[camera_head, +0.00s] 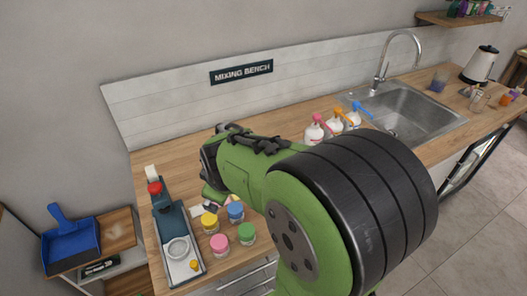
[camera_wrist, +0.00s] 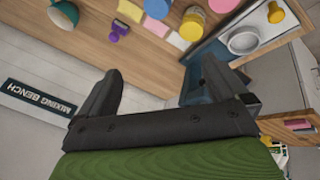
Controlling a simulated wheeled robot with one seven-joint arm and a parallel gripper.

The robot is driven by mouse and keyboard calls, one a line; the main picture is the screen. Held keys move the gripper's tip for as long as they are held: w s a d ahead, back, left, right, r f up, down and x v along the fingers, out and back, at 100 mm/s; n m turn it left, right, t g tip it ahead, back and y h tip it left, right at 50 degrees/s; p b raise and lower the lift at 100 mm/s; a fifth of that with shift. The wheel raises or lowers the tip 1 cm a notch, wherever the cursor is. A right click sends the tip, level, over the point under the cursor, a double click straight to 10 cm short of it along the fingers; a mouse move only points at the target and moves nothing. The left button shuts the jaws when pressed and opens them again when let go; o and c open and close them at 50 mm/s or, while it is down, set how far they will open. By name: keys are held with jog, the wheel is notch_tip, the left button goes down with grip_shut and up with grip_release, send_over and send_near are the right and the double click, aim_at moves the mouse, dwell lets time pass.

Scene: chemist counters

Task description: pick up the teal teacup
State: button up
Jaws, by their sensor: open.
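A teal rounded object (camera_wrist: 62,14), which looks like the teacup, shows at the top left edge of the wrist view, partly cut off by the frame. In the head view I cannot make it out; my arm covers that part of the bench. My gripper (camera_wrist: 160,72) is open, with its two dark fingers apart and nothing between them. It hangs over the back of the bench, near the wall panel, and the teal object lies beyond the left finger. In the head view my gripper's fingertips are hidden.
A blue-grey tray (camera_head: 161,226) with a white bowl (camera_wrist: 243,41) stands at the bench's left end. Yellow (camera_head: 209,221), blue (camera_head: 235,211), pink (camera_head: 220,244) and green (camera_head: 247,233) jars stand beside it. Pump bottles (camera_head: 334,124) stand before the sink (camera_head: 405,105). A purple item (camera_wrist: 118,31) lies near the fingers.

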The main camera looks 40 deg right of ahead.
jog(key=w+d+f+n+h+p, duration=0.3)
jog(key=w+d+n+h, duration=0.2)
jog(key=d+n, duration=0.5)
jog(key=w+d+f+n+h+p, duration=0.25)
jog(key=w+d+n+h, duration=0.2)
jog(key=d+n, duration=0.6)
jog(key=shift+m+t, duration=0.3)
jog(key=shift+m, duration=0.65)
jog(key=f, duration=0.2)
jog(key=d+f+b, duration=0.1)
jog(key=f, duration=0.5)
jog(key=shift+s+d+b, duration=0.1)
jog(key=shift+d+b, duration=0.25)
jog(key=x, duration=0.7)
jog(key=shift+d+r, duration=0.3)
jog(key=shift+a+h, duration=0.1)
jog(key=shift+h, duration=0.15)
jog(key=shift+c, duration=0.8)
jog(key=c, duration=0.9)
